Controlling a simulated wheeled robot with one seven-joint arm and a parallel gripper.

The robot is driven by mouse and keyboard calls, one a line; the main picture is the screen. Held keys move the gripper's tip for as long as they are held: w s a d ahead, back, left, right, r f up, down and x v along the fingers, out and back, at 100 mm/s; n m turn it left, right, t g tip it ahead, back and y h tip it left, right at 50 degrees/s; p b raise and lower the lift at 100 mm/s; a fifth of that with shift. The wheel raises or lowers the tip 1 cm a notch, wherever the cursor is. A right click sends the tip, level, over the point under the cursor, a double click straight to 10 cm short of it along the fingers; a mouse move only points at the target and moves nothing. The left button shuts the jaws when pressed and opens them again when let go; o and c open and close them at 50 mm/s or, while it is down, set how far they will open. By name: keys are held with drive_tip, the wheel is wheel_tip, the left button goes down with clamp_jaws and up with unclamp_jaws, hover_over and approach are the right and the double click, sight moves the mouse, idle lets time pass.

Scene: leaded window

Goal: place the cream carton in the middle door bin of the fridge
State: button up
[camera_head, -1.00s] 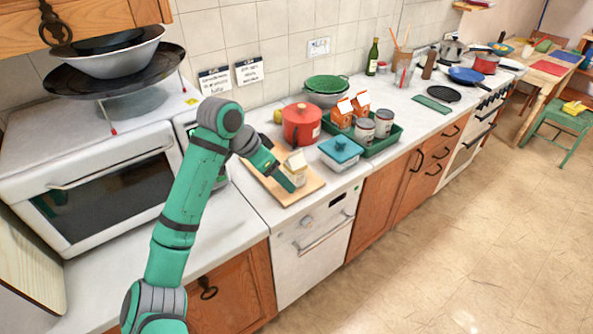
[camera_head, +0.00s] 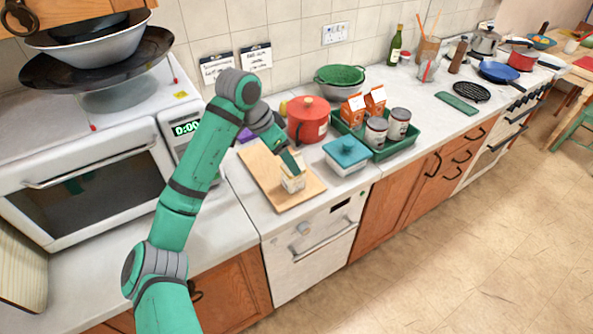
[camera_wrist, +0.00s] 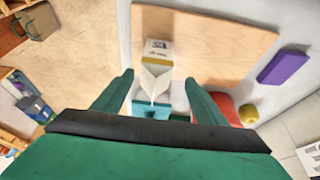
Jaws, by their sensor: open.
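A small cream-and-white carton (camera_head: 292,184) with a gabled top stands near the front of the wooden cutting board (camera_head: 262,172). It also shows in the wrist view (camera_wrist: 156,80). My gripper (camera_head: 291,163) is at the carton, partly covering its top in the head view. In the wrist view my gripper (camera_wrist: 160,90) is open, with one finger on each side of the carton's gabled top. Gaps show between fingers and carton. I see no fridge or door bin in these frames.
A teal-lidded container (camera_head: 346,152) and a red pot (camera_head: 307,122) stand close to the board. A green tray (camera_head: 386,151) holds orange cartons and cans. A purple block (camera_wrist: 284,66) lies beside the board. The floor (camera_head: 450,250) right of the cabinets is clear.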

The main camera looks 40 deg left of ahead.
drive_tip(key=shift+s+f, duration=0.2)
drive_tip(key=shift+f, duration=0.4)
drive_tip(key=shift+d+f, duration=0.1)
drive_tip(key=shift+f, duration=0.25)
drive_tip(key=shift+w+d+f, duration=0.3)
drive_tip(key=shift+d+f, duration=0.1)
drive_tip(key=shift+d, duration=0.05)
drive_tip(key=x, duration=0.3)
drive_tip(key=shift+a+f, duration=0.1)
drive_tip(key=shift+f, duration=0.1)
drive_tip(key=shift+w+f, duration=0.25)
drive_tip(key=shift+f, duration=0.35)
drive_tip(key=shift+c, duration=0.6)
